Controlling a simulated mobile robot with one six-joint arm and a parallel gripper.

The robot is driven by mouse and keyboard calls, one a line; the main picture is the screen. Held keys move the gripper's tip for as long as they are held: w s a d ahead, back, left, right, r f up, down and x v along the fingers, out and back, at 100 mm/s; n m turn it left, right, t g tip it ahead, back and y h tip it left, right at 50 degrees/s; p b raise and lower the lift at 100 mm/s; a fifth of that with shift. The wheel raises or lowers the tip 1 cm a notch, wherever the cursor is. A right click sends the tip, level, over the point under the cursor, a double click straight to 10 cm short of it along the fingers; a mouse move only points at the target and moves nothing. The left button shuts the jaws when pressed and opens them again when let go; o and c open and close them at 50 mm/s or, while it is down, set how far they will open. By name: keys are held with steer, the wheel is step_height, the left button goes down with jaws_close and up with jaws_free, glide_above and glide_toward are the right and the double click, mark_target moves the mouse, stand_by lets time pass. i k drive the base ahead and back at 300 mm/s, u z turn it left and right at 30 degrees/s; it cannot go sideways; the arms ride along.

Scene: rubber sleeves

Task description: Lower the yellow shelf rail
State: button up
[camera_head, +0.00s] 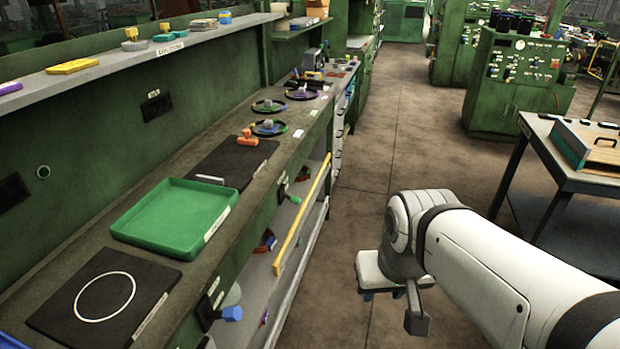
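The yellow shelf rail (303,213) is a long thin bar along the open front of the lower shelf, under the green workbench on the left. It runs from near the bench's front leg area back toward the drawers and looks raised above the shelf's edge. My white arm reaches in from the lower right. My gripper (418,311) shows only in part below the arm, over the floor to the right of the rail and apart from it. Its fingers are not clear, so I cannot tell if it is open or shut.
A blue-handled part (231,313) sticks out at the bench front. The aisle floor (398,130) is clear. A table (590,182) stands at right.

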mark_target(275, 265)
steer(key=z, duration=0.45)
steer(key=i, duration=2)
steer(key=u, duration=0.35)
steer(key=k, duration=0.95)
steer(key=u, duration=0.15)
steer(key=i, duration=0.95)
steer(key=z, duration=0.05)
